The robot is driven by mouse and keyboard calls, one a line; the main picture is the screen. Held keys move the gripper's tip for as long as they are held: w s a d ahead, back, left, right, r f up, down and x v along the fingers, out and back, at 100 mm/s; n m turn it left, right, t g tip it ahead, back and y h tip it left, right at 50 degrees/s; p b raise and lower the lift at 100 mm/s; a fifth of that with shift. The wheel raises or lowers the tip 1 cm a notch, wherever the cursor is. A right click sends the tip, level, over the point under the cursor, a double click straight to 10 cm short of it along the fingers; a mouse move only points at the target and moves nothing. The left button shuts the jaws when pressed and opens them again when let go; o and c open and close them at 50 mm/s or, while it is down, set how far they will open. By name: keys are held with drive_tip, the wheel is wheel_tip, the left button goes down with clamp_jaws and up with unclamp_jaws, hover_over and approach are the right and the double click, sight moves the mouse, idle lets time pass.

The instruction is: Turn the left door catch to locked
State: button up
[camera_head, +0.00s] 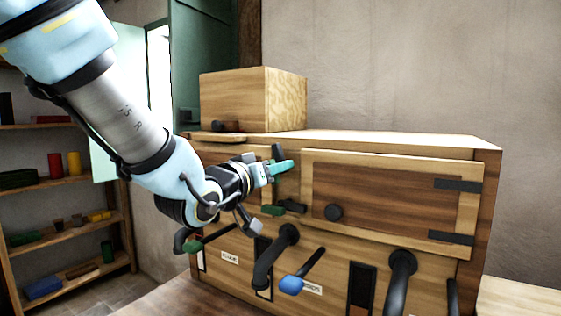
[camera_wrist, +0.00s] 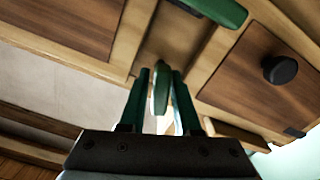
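My gripper (camera_head: 282,167) is at the wooden cabinet front, at the strip left of the right-hand door. In the wrist view its two dark green fingers (camera_wrist: 160,95) stand on either side of a green catch handle (camera_wrist: 160,85). Narrow gaps seem to show beside the handle, so it does not look clamped. A dark upright bar (camera_head: 278,152) shows just above the fingers in the head view. A second catch with a green handle (camera_head: 272,210) lies below, its handle pointing left; it also shows in the wrist view (camera_wrist: 220,10).
The right-hand door (camera_head: 390,200) is shut, with a dark knob (camera_head: 333,212). The left door's knob (camera_wrist: 280,68) shows in the wrist view. Dark hooked handles (camera_head: 275,255) and a blue-tipped lever (camera_head: 292,284) jut out below. A wooden box (camera_head: 252,98) stands on top.

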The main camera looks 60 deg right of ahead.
drive_tip(key=shift+d, duration=0.6)
clamp_jaws()
